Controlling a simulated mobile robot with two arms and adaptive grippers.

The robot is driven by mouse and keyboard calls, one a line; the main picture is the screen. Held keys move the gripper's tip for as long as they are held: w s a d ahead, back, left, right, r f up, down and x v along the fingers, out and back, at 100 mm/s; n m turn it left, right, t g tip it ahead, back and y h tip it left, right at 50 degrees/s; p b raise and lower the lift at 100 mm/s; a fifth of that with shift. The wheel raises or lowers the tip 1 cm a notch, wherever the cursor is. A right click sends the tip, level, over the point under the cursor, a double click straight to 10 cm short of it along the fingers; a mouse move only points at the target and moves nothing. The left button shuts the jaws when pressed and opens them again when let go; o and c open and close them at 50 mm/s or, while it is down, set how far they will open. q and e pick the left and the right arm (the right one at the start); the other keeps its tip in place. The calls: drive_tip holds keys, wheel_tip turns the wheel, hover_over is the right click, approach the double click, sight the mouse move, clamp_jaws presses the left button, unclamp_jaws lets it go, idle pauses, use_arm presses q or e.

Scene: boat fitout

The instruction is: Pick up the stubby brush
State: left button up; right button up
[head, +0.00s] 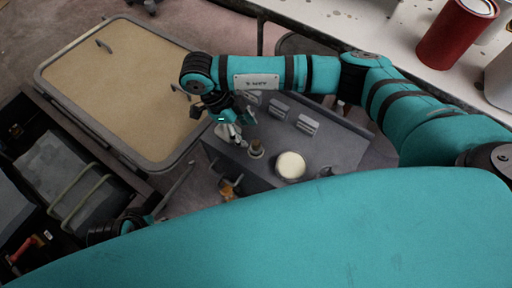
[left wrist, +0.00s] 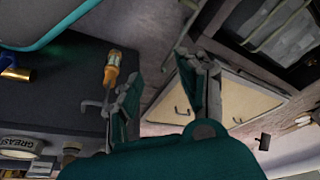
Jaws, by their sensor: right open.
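A short brown upright thing (head: 256,148), which looks like the stubby brush, stands on the dark grey bench top (head: 335,150). It seems to show in the left wrist view (left wrist: 70,150), partly cut by my gripper body. My right gripper (head: 222,118) is open, above and to the left of it, over a small pale grey thing (head: 231,133). I cannot tell whether they touch. My left gripper (head: 130,226) is low at the left, away from the brush. Its two fingers stand apart and empty in the left wrist view (left wrist: 165,90).
A pale round tin (head: 290,166) stands right of the brush; its side reads GREASE in the left wrist view (left wrist: 20,147). An amber-handled tool (left wrist: 112,68) sits at the bench's edge. Grey blocks (head: 308,124) lie behind. A tan-topped panel (head: 130,85) is at the left.

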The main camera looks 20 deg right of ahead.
sight(255, 142)
drive_tip(key=shift+s+b+x, duration=0.1)
drive_tip(key=shift+b+x, duration=0.15)
drive_tip(key=shift+x, duration=1.5)
drive_tip(key=shift+s+b+x, duration=0.15)
drive_tip(key=shift+b+x, duration=0.05)
drive_tip(key=shift+x, duration=1.6)
use_arm(q)
drive_tip(key=v, duration=0.3)
drive_tip(key=shift+r, duration=0.35)
use_arm(e)
drive_tip(key=shift+d+r, duration=0.1)
drive_tip(key=shift+d, duration=0.1)
drive_tip(key=shift+c, duration=0.3)
use_arm(q)
drive_tip(key=shift+s, duration=0.1)
use_arm(e)
clamp_jaws()
